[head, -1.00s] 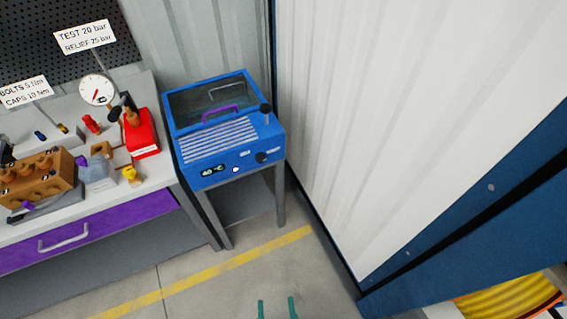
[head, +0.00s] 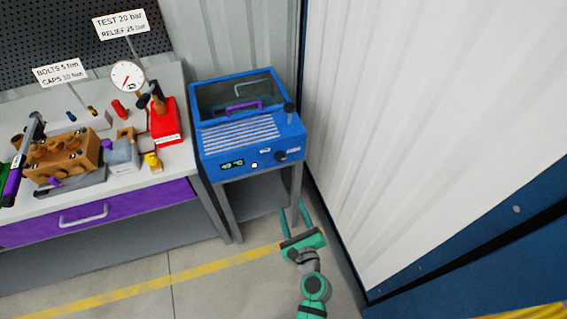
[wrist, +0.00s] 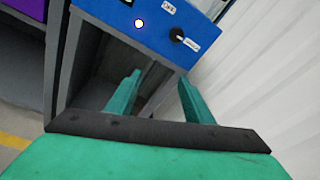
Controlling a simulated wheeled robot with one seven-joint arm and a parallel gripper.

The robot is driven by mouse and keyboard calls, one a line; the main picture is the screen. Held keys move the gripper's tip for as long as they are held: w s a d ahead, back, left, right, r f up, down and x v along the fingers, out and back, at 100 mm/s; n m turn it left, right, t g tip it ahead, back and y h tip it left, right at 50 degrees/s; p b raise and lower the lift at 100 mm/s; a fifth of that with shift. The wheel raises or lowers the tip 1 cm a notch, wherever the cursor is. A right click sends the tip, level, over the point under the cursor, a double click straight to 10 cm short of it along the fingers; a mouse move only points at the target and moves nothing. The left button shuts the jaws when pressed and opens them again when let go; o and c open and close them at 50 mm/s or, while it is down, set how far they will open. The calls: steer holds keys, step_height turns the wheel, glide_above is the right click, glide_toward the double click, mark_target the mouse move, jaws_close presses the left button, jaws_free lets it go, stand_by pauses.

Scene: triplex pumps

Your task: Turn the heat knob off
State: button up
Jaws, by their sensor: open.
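The blue heater box (head: 215,145) stands on a grey stand beside the workbench. Its front panel has a small black knob (head: 281,156) at the right, which also shows in the wrist view (wrist: 177,34) with a pale pointer mark and white labels beside it. The labels are too small to read surely. A lit white button (head: 254,165) and a display (head: 232,163) are to its left. My green gripper (head: 294,205) is open and empty, below and in front of the panel, apart from the knob. In the wrist view my fingers (wrist: 160,78) point up toward the panel.
A white corrugated wall (head: 400,120) runs close along the right. The workbench (head: 130,195) at left holds a brown pump block (head: 62,160), a gauge (head: 128,76) and a red block (head: 165,125). Floor in front is clear.

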mark_target(282, 159)
steer(key=w+a+r+m, duration=0.1)
steer(key=w, duration=0.4)
steer(key=w+a+r+m+t+y, duration=0.1)
steer(key=w+r, duration=0.1)
steer(key=w, duration=0.3)
steer(key=w+a+r+m+y, duration=0.1)
steer(key=w, duration=0.5)
steer(key=shift+w+r+m, duration=0.1)
steer(key=shift+r+m, duration=0.3)
steer(key=shift+c, duration=0.2)
steer(key=c, duration=1)
